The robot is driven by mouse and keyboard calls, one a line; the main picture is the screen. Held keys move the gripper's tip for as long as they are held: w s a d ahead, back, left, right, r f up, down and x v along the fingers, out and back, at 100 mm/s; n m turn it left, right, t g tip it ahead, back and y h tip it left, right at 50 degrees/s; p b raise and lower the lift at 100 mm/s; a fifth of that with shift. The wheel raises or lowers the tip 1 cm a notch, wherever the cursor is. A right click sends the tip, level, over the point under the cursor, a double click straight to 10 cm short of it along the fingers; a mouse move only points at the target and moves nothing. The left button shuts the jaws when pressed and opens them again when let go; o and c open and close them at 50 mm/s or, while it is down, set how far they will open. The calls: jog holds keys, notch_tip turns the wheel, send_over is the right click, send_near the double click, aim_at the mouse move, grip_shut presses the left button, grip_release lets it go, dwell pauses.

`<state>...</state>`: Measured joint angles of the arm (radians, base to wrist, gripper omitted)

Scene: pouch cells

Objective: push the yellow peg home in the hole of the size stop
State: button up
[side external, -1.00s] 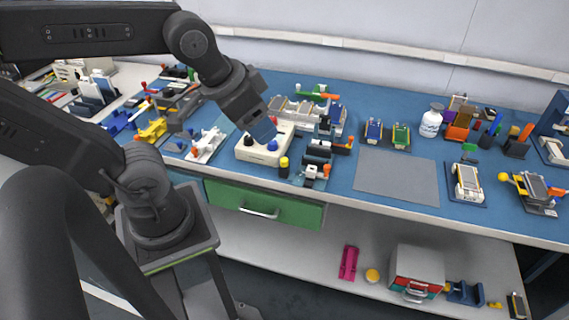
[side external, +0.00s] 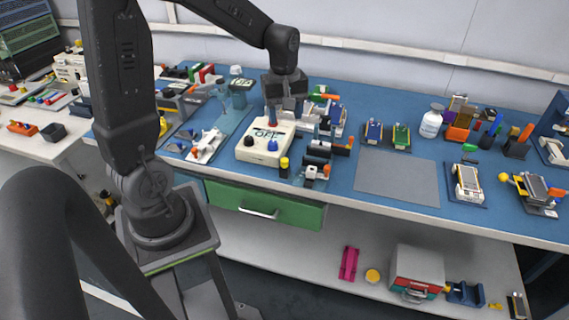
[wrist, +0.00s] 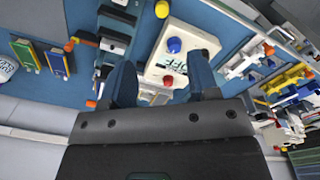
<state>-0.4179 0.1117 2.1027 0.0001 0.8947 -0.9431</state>
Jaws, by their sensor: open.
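A small upright yellow-topped piece with a dark lower part (side external: 284,166), which looks like the yellow peg, stands at the bench's front edge, by the right front corner of a white control box. The wrist view shows its yellow top (wrist: 161,9) at the upper edge. I cannot make out the hole or how deep the peg sits, nor tell for sure which fixture is the size stop. My gripper (side external: 286,110) is above the back of the white box, pointing down and apart from the peg. Its two fingers (wrist: 163,80) are spread, with nothing held between them.
The white box (side external: 258,154) with red, blue and dark knobs is below my gripper. A black, white and orange fixture (side external: 316,160) stands right of the peg. Clamps and fixtures crowd the left and back. A bare grey mat (side external: 398,178) lies to the right.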

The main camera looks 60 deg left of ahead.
aim_at(284, 159)
jog(key=shift+n, duration=0.6)
jog(key=f, duration=1.5)
jog(key=shift+w+a+f, duration=0.1)
jog(key=shift+w+a, duration=0.05)
jog(key=shift+a, duration=0.25)
jog(key=shift+c, duration=0.5)
jog(key=c, duration=0.9)
